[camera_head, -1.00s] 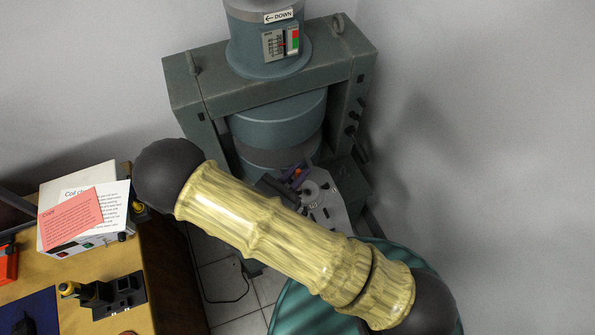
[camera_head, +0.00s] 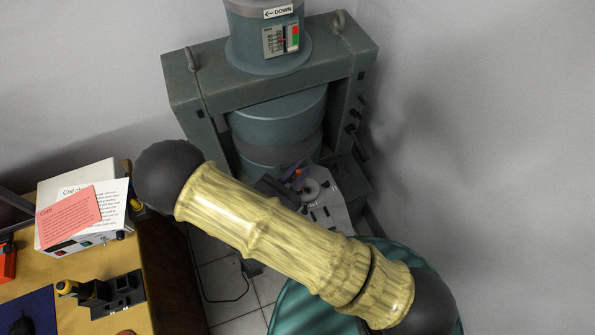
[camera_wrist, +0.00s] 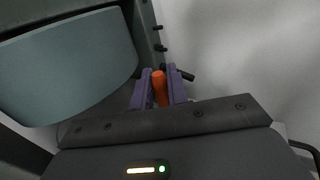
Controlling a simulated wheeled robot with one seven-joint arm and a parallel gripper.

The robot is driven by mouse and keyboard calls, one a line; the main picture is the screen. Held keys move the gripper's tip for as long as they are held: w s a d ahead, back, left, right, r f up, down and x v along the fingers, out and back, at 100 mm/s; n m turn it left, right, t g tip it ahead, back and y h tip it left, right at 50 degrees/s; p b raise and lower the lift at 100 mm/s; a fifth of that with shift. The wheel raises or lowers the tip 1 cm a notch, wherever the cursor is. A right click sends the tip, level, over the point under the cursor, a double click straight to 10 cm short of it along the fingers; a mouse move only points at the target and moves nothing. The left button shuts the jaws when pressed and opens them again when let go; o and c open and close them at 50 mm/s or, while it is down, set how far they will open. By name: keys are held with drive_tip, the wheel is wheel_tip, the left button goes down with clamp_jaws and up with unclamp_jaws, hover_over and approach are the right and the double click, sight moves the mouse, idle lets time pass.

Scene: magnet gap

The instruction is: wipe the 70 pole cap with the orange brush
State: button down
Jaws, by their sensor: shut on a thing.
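The orange brush (camera_wrist: 159,88) shows as an orange handle between the two purple fingers of my gripper (camera_wrist: 161,82) in the wrist view. My gripper is shut on it. In the head view my arm covers much of the middle, and only a little of the purple gripper (camera_head: 296,170) shows in front of the magnet's lower part. The green-grey magnet (camera_head: 281,118) stands at the back with a frame around its round pole body. In the wrist view a large rounded magnet part (camera_wrist: 70,68) fills the left. I cannot make out the 70 pole cap or the brush's bristles.
A wooden bench (camera_head: 65,300) at left holds a white box (camera_head: 80,215) with papers, and a black tool holder (camera_head: 122,292). Dark knobs (camera_head: 352,130) stick out on the magnet's right side. Bare wall lies further right.

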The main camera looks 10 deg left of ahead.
drive_tip(key=shift+f, duration=0.4)
drive_tip(key=shift+d, duration=0.1)
drive_tip(key=d, duration=0.1)
drive_tip(key=w+d, duration=0.1)
drive_tip(key=shift+w+d+r, duration=0.1)
drive_tip(key=shift+w+d, duration=0.2)
idle(0.4)
drive_tip(key=shift+w+d, duration=0.45)
drive_tip(key=shift+d, duration=0.25)
drive_tip(key=shift+w+d, duration=0.4)
drive_tip(key=shift+d, duration=0.25)
drive_tip(key=shift+a+p, duration=0.1)
drive_tip(key=shift+p, duration=0.2)
drive_tip(key=shift+s+a, duration=0.45)
drive_tip(key=shift+a, duration=0.2)
drive_tip(key=shift+s+a, duration=0.4)
drive_tip(key=shift+a, duration=0.25)
drive_tip(key=shift+a, duration=0.1)
